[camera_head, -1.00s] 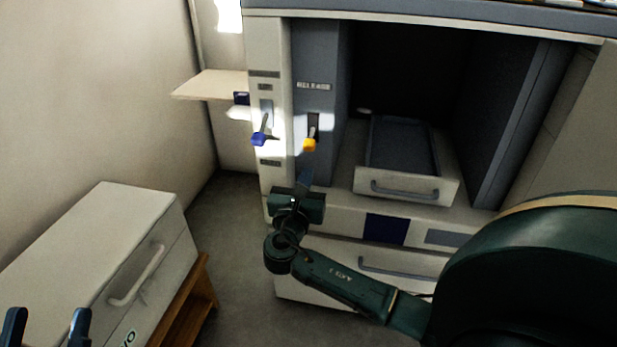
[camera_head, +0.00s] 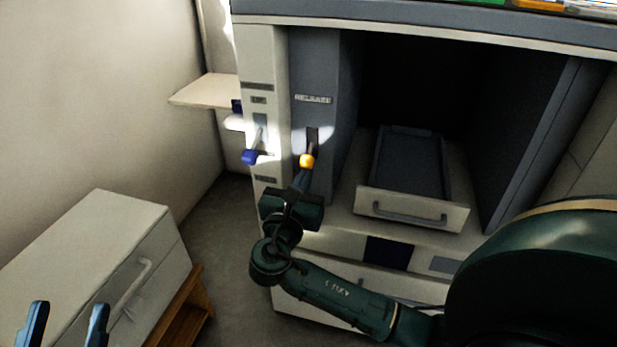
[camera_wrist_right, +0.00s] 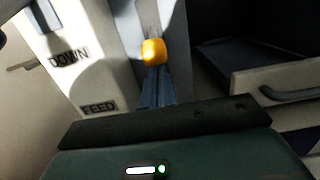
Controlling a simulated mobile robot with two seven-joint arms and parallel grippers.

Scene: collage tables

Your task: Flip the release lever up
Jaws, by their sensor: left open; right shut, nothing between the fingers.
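The release lever, with a yellow knob (camera_head: 307,161), hangs low in a dark slot under the RELEASE label (camera_head: 313,99) on the grey panel. The yellow knob also shows in the right wrist view (camera_wrist_right: 153,51). My right gripper (camera_head: 303,177) is shut and empty, its fingertips just below the knob, pointing up at it. In the right wrist view the fingertips (camera_wrist_right: 156,76) appear right at the knob's underside; I cannot tell whether they touch. My left gripper (camera_head: 66,325) is open and empty at the lower left, far from the lever.
A blue-tipped lever (camera_head: 249,157) sits on the white column left of the release lever. An open tray drawer (camera_head: 412,211) juts out to the right. A white drawer cabinet (camera_head: 90,250) stands at the left, with free floor between.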

